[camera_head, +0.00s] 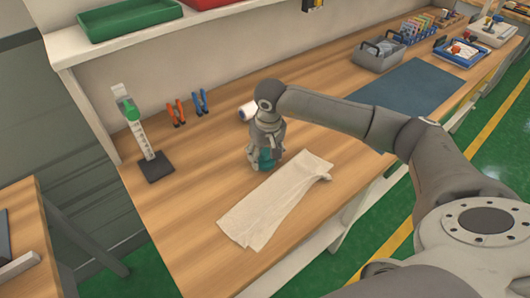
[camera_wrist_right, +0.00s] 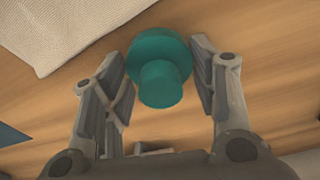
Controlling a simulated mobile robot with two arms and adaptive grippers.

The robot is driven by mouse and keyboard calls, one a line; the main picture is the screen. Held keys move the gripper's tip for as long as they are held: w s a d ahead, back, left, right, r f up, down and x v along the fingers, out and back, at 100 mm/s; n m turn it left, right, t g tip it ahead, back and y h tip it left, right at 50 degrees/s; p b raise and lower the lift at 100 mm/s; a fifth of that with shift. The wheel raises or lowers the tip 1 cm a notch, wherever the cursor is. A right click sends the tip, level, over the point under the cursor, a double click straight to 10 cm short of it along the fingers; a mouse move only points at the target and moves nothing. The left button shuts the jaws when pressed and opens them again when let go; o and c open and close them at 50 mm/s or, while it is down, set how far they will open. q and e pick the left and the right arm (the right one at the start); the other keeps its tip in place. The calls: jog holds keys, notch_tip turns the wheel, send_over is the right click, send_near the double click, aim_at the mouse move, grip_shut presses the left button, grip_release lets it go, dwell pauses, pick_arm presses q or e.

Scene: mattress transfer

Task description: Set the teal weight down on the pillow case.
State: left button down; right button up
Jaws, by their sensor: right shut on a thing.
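The teal weight (camera_head: 266,159) is between the fingers of my right gripper (camera_head: 264,165). In the wrist view the weight (camera_wrist_right: 161,84) shows a wide round disc with a narrower knob, and the gripper (camera_wrist_right: 158,62) is shut on it. The white pillow case (camera_head: 272,203) lies flat and long on the wooden bench, with a rumpled right end. The weight is just behind the cloth, over bare wood. Whether it touches the bench is hard to tell. The cloth (camera_wrist_right: 62,30) fills the upper left of the wrist view, apart from the weight. My left gripper is not in view.
A white roll (camera_head: 247,111) lies just behind the gripper. Orange pliers (camera_head: 176,113) and blue pliers (camera_head: 200,101) are at the back. A stand with a green clamp (camera_head: 143,138) is at left. A dark blue mat (camera_head: 415,85) and grey caddy (camera_head: 379,55) are farther right.

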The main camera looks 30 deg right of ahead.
jog(key=shift+f, duration=0.15)
jog(key=o, duration=1.5)
